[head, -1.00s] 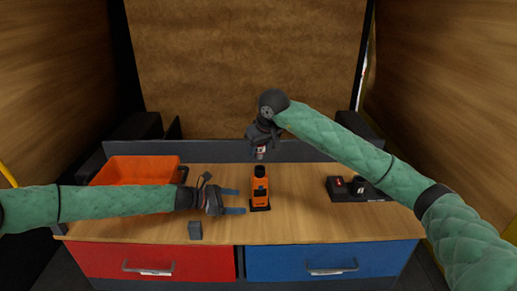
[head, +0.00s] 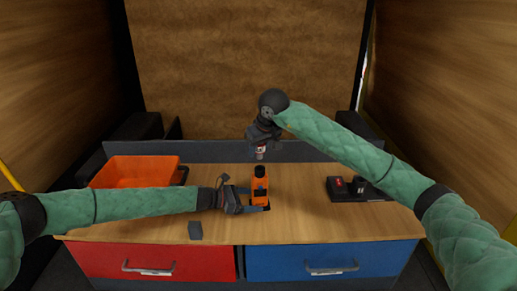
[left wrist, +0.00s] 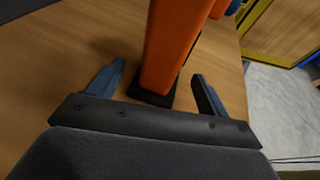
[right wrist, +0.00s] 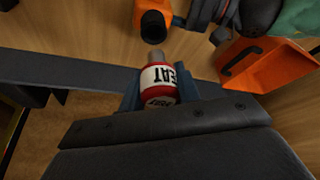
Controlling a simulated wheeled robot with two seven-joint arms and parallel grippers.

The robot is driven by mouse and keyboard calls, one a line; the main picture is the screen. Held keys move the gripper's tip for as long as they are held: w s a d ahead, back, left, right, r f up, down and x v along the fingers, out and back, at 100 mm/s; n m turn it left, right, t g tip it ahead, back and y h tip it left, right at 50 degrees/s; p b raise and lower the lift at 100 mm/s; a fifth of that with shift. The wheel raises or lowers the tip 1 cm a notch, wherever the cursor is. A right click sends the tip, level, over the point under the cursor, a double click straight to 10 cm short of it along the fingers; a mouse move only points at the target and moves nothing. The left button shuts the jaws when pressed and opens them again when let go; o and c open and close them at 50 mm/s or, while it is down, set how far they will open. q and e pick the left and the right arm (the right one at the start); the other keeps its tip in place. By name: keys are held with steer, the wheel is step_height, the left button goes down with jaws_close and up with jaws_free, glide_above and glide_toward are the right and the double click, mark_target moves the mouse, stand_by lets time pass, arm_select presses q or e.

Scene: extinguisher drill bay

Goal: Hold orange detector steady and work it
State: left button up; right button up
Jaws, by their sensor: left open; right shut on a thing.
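The orange detector (head: 260,184) stands upright on the bench with a dark base. My left gripper (head: 257,200) is open around its lower part, one finger on each side. In the left wrist view the detector (left wrist: 172,45) rises between the two spread fingers (left wrist: 160,92), with gaps to both fingers. My right gripper (head: 260,150) is above the detector and shut on a red and white canister (right wrist: 160,84) with lettering and a metal tip. The canister points down toward the detector's dark top opening (right wrist: 153,26), apart from it.
An orange bin (head: 137,170) stands at the back left of the bench (head: 310,222). A dark holder (head: 345,196) with a red item and a black item sits at the right. A small grey block (head: 195,230) lies near the front edge.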

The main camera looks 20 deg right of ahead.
mark_target(259, 156)
arm_select(q)
steer(key=shift+x, duration=1.05)
steer(key=c, duration=1.2)
arm_select(e)
steer(key=shift+f, duration=0.15)
steer(key=shift+f, duration=1.4)
steer(key=shift+f, duration=1.7)
stand_by(0.5)
